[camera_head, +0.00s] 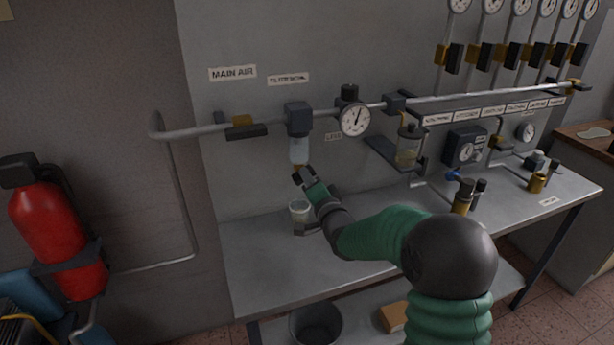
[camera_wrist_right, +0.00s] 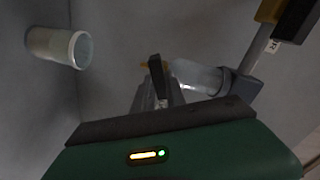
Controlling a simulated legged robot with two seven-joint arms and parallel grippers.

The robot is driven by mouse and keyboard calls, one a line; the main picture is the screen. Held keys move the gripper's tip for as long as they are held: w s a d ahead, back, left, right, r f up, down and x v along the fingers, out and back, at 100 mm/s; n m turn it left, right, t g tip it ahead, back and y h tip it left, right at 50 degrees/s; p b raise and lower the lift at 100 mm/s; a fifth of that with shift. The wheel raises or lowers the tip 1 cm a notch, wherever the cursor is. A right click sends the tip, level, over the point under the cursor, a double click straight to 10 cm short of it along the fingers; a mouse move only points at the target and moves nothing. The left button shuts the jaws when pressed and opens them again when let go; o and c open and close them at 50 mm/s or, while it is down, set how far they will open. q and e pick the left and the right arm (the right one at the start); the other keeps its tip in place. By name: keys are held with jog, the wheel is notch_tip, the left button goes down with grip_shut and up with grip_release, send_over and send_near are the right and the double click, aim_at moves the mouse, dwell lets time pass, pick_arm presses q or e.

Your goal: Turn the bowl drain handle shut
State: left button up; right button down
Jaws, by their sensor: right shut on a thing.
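The filter bowl (camera_head: 299,150) hangs clear and upright under a dark filter head (camera_head: 299,119) on the air pipe. My right gripper (camera_head: 301,175) is at the bottom of the bowl, shut on the small drain handle there. In the right wrist view the clear bowl (camera_wrist_right: 197,77) shows beside the gripper fingers (camera_wrist_right: 157,82), with an orange-yellow bit of the drain handle (camera_wrist_right: 144,66) at the fingertips. The fingers hide most of the handle, so I cannot tell its turn angle. My left gripper is not in view.
A pale cup (camera_head: 299,212) stands on the grey bench (camera_head: 260,250) below the bowl; it also shows in the right wrist view (camera_wrist_right: 55,46). A pressure gauge (camera_head: 354,119) and a yellow-and-black valve (camera_head: 245,127) sit on the pipe. A red extinguisher (camera_head: 55,225) is at left.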

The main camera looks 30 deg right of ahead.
jog(key=m, duration=0.1)
jog(key=m+p, duration=0.1)
jog(key=m, duration=0.3)
jog(key=shift+s+d+f+p, duration=0.15)
jog(key=shift+f+p, duration=0.1)
jog(key=shift+p, duration=0.15)
jog(key=shift+f+m, duration=0.15)
jog(key=shift+m, duration=0.25)
jog(key=c, duration=1.4)
grip_release()
jog(key=shift+o, duration=0.2)
jog(key=shift+d, duration=0.1)
